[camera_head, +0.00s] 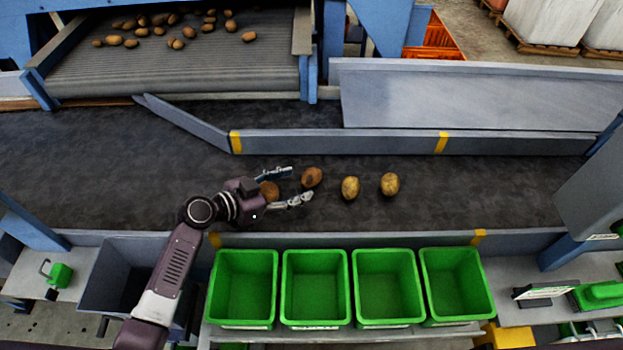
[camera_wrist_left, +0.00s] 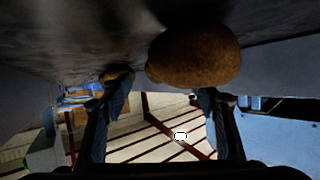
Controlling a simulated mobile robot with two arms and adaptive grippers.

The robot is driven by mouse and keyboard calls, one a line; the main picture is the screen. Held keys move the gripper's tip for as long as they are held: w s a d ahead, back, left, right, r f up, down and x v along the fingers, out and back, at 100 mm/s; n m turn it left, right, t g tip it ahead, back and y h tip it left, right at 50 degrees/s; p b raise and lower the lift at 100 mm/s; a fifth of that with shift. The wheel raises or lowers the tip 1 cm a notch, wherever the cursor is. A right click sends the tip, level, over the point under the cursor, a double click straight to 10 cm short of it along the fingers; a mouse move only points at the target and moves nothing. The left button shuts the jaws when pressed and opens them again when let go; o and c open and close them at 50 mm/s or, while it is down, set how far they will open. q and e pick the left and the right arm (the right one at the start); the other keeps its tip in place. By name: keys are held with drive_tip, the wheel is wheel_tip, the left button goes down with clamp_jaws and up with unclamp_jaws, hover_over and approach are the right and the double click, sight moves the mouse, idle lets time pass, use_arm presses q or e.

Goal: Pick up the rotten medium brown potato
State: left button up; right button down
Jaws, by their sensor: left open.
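A brown potato with a dark patch (camera_head: 312,177) lies on the dark belt just beyond the fingertips of my left gripper (camera_head: 297,184). A second brown potato (camera_head: 269,190) lies between the open fingers, close to the palm and partly hidden by the gripper. I cannot tell for certain which one is the rotten medium one. In the left wrist view a large brown potato (camera_wrist_left: 195,57) shows between and above the open fingers (camera_wrist_left: 165,95), and part of a yellowish one (camera_wrist_left: 117,74) shows behind the left finger. My right gripper is not seen.
Two yellow potatoes (camera_head: 350,188) (camera_head: 390,183) lie farther right on the belt (camera_head: 470,190). Several green bins (camera_head: 247,322) stand along its near edge. A grey guide rail (camera_head: 340,142) borders its far side. Several potatoes lie on the upper roller conveyor (camera_head: 170,70).

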sight(303, 180)
use_arm(q)
drive_tip(key=x, duration=0.5)
drive_tip(key=shift+w+r, duration=0.1)
drive_tip(key=shift+w, duration=0.05)
drive_tip(key=c, duration=1.2)
drive_tip(key=shift+c, duration=0.4)
drive_tip(key=shift+r, duration=0.15)
